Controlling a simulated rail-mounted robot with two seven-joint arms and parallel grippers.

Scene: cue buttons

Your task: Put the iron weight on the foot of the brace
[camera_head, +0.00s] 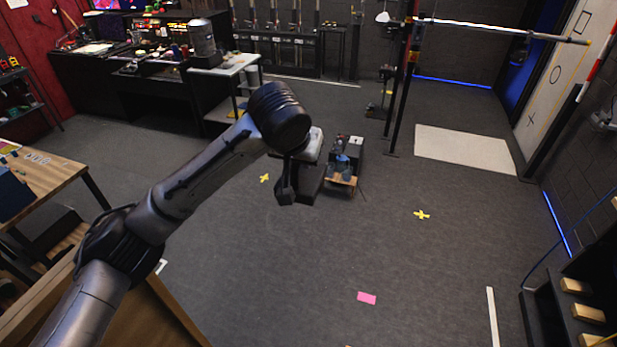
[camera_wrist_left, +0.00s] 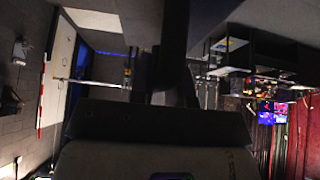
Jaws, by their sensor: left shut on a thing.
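My left gripper (camera_head: 290,190) hangs over the open floor in the middle of the head view, pointing down. It is shut on a dark block, apparently the iron weight (camera_head: 310,185), partly hidden by the gripper. In the left wrist view, dark gripper parts (camera_wrist_left: 172,45) cover the middle, and the weight's outline is not clear there. What looks like the brace, a dark upright post (camera_head: 401,90) carrying a long pale bar (camera_head: 500,31), stands farther back on the right. Its foot meets the floor, apart from the gripper. My right gripper is not in view.
A low dark cart with small items (camera_head: 346,158) stands just right of the gripper. A pale mat (camera_head: 464,149) lies beyond it. A wooden table (camera_head: 50,172) is at the left, a black rack (camera_head: 570,300) at the lower right. The floor between is mostly clear.

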